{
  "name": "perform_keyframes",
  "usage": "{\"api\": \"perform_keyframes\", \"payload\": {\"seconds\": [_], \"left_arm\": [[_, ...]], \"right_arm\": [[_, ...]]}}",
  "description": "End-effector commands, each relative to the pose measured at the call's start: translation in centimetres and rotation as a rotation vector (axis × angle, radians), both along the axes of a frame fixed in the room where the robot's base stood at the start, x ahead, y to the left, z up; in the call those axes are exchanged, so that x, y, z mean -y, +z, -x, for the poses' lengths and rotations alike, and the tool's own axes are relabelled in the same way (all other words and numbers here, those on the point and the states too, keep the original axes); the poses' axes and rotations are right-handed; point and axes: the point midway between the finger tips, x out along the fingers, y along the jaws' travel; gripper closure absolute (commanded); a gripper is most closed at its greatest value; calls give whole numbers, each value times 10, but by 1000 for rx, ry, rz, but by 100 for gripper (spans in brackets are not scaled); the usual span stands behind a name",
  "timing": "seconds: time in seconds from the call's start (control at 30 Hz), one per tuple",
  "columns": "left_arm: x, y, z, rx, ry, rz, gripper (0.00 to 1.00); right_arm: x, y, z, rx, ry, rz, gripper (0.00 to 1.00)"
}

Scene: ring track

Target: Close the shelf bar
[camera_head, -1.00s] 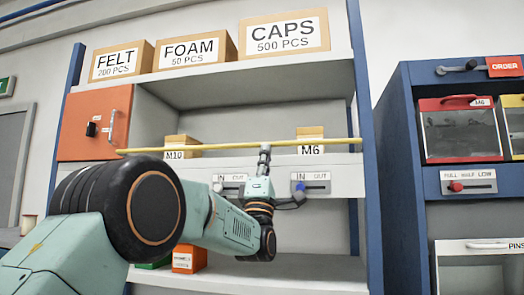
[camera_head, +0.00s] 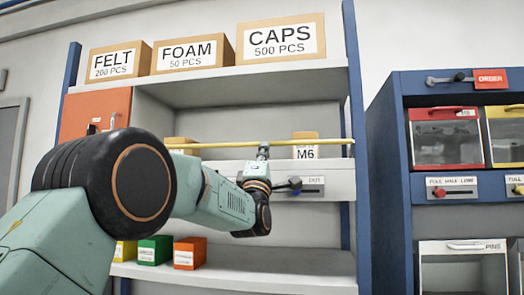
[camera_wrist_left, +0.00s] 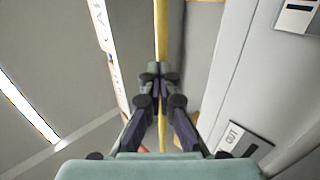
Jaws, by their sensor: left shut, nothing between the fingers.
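The yellow shelf bar (camera_head: 310,142) runs across the front of the middle shelf, and its right end is by the blue right post. Its left part is hidden behind my arm. My left gripper (camera_head: 263,150) is at the middle of the bar, with its fingertips at or just below it. In the left wrist view the bar (camera_wrist_left: 162,30) runs lengthwise past the gripper (camera_wrist_left: 156,72). The fingers are closed together with nothing held, and I cannot tell whether they touch the bar. My right gripper is not in view.
An M6 box (camera_head: 305,149) stands behind the bar. A slider with a blue knob (camera_head: 295,183) is on the shelf front to the gripper's right. FELT, FOAM and CAPS boxes (camera_head: 281,38) are on top. A blue cabinet (camera_head: 391,180) stands to the right.

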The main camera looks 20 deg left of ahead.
Motion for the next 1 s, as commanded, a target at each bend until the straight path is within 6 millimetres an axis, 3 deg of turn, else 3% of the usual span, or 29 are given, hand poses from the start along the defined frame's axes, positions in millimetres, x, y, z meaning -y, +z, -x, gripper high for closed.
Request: {"api": "perform_keyframes", "payload": {"seconds": [0.4, 0.5, 1.0], "left_arm": [[-1, 30, -12, -66, 0, 15, 100], [-2, 41, -13, -160, -1, 38, 100], [-7, 56, -31, -201, 0, 47, 100]], "right_arm": [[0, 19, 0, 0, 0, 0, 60], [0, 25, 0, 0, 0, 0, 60], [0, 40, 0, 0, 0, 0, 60]]}}
